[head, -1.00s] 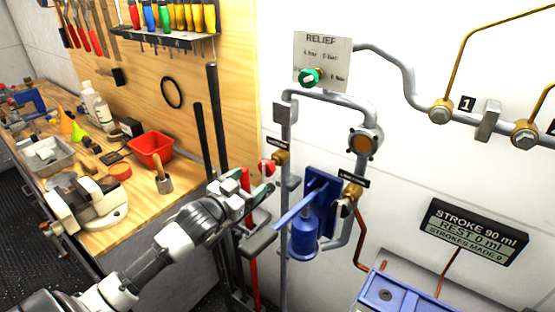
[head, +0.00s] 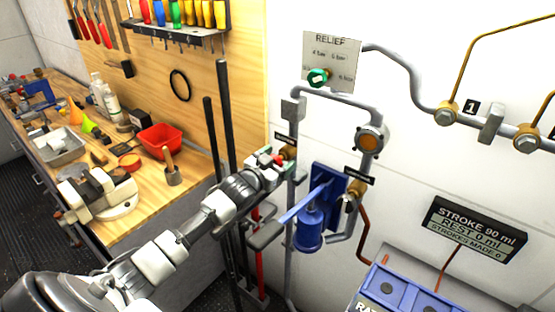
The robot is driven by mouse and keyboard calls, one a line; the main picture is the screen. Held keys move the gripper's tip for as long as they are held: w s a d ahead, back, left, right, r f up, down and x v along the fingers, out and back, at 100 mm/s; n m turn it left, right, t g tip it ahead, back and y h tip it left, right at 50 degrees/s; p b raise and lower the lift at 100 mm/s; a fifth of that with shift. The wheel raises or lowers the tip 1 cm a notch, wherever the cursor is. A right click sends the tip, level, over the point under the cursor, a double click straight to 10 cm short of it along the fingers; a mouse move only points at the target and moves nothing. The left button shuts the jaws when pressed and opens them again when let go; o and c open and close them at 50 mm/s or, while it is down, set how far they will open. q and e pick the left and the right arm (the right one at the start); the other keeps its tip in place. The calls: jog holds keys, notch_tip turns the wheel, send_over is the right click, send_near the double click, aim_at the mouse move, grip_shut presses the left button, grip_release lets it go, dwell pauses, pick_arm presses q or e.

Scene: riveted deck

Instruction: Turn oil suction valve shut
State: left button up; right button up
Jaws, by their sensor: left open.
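A brass valve (head: 290,152) with a red handle (head: 279,160) sits on the left vertical pipe under a small black label too small to read. My left gripper (head: 271,162) is open, with its fingers at the red handle. The fingers cover part of the handle, and I cannot tell whether they touch it. A second brass valve (head: 356,188) with a metal handle sits on the right pipe, below another unreadable black label (head: 360,174). My right gripper is out of view.
A blue hand pump (head: 311,228) with a lever (head: 298,207) stands just right of my left arm. Long dark bars (head: 225,120) lean close on the left. A green relief knob (head: 318,77) is above. A cluttered workbench (head: 190,191) fills the left.

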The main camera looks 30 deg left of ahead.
pick_arm(q)
jog(key=c, duration=0.9)
jog(key=shift+c, duration=0.2)
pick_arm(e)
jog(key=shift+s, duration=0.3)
pick_arm(q)
jog(key=shift+m, duration=0.3)
jog(key=m, duration=0.8)
jog(key=shift+d+f+b, duration=0.1)
jog(key=shift+b, duration=0.3)
jog(key=m, duration=0.5)
jog(key=shift+b, duration=0.35)
jog(key=shift+f+m, duration=0.15)
jog(key=shift+m, duration=1.95)
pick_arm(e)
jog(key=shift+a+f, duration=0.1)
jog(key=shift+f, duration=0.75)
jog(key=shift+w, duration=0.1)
